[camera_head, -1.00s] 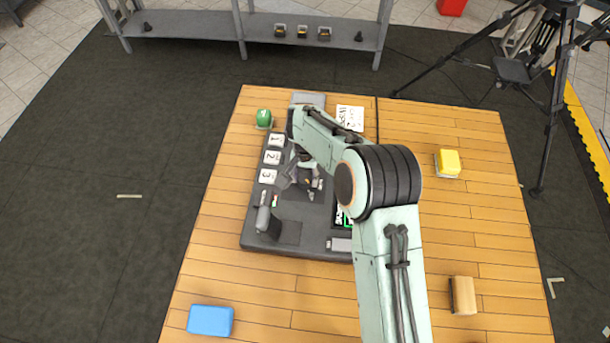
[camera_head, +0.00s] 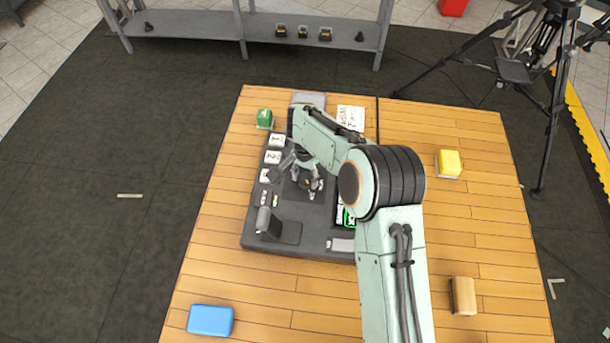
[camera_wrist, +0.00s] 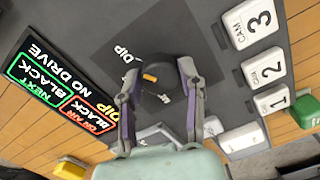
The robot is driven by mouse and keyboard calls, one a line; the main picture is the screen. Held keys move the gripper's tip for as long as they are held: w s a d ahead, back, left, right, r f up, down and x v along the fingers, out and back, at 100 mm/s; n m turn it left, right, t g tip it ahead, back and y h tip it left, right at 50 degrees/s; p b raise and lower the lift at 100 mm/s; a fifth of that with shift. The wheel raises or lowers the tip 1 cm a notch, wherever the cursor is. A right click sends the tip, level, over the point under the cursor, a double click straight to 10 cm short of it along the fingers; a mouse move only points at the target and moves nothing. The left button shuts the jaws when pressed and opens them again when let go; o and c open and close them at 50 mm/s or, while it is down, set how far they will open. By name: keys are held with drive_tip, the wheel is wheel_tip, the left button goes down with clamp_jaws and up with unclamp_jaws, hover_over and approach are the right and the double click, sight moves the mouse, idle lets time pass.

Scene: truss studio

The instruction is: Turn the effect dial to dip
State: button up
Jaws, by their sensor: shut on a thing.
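The effect dial (camera_wrist: 158,72) is a dark round knob on a dark square panel, seen in the wrist view. A white printed DIP label (camera_wrist: 122,53) lies just beside it. My gripper (camera_wrist: 160,77) is shut on the dial, with one finger on each side. A small orange mark (camera_wrist: 150,77) shows between the fingers. In the head view, my gripper (camera_head: 308,180) is low over the console (camera_head: 300,240), and my arm hides part of the console and screen.
White CAM buttons (camera_wrist: 250,22) line one side of the console. A grey lever (camera_head: 263,219) stands at its near left. A green object (camera_head: 264,119), yellow block (camera_head: 448,163), wooden block (camera_head: 463,295) and blue block (camera_head: 210,320) sit apart on the table.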

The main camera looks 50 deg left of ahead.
sight(305, 179)
drive_tip(key=o, duration=1.2)
drive_tip(key=shift+c, duration=0.2)
wheel_tip(305, 179, up, 12)
